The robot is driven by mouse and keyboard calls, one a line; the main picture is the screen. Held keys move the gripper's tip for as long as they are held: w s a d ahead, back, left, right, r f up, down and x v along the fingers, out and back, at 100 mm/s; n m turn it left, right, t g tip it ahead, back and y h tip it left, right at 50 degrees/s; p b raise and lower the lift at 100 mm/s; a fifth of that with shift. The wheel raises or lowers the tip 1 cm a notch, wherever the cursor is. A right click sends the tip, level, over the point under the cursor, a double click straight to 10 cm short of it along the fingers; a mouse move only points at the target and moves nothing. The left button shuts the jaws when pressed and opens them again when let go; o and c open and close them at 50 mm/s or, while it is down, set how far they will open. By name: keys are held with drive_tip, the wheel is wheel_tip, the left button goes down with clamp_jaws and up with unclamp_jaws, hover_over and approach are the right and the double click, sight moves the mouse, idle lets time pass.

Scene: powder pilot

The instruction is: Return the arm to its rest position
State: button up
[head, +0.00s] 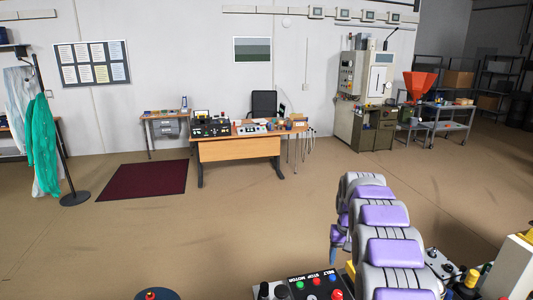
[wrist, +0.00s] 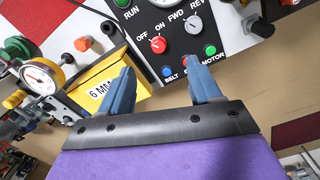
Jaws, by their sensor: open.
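My arm (head: 385,225), with purple pads and grey links, reaches forward from the lower right of the head view. My gripper (wrist: 158,66) shows in the wrist view with two blue fingers spread apart and nothing between them. Its fingertips point towards a black control panel (wrist: 160,22) with knobs and coloured buttons. I cannot tell whether they touch it. The panel also shows at the bottom of the head view (head: 312,281). A yellow box marked 6 MM (wrist: 103,88) lies beside the left finger.
A dial gauge (wrist: 40,78) and valves stand left of the gripper. In the head view, a wooden desk (head: 238,148) with equipment stands against the back. A dark red mat (head: 145,180) lies on the floor, and a coat stand (head: 72,198) is at left. The middle floor is clear.

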drive_tip(key=s+a+r+b, duration=0.1)
drive_tip(key=s+a+r, duration=0.15)
drive_tip(key=s, duration=0.35)
drive_tip(key=s+a+r+b, duration=0.1)
drive_tip(key=s+a+r, duration=0.15)
drive_tip(key=s, duration=0.25)
drive_tip(key=s+a+f+b, duration=0.1)
drive_tip(key=s+a, duration=0.1)
drive_tip(key=s, duration=1)
drive_tip(key=s+a+f+n+g+b, duration=0.1)
drive_tip(key=s+a, duration=0.1)
drive_tip(key=s, duration=1)
drive_tip(key=s+a+f+b, duration=0.1)
drive_tip(key=s+a+f, duration=0.1)
drive_tip(key=s, duration=1)
drive_tip(key=shift+s+a+n+g, duration=0.3)
drive_tip(key=shift+s+a+n, duration=0.05)
drive_tip(key=shift+a+n, duration=0.1)
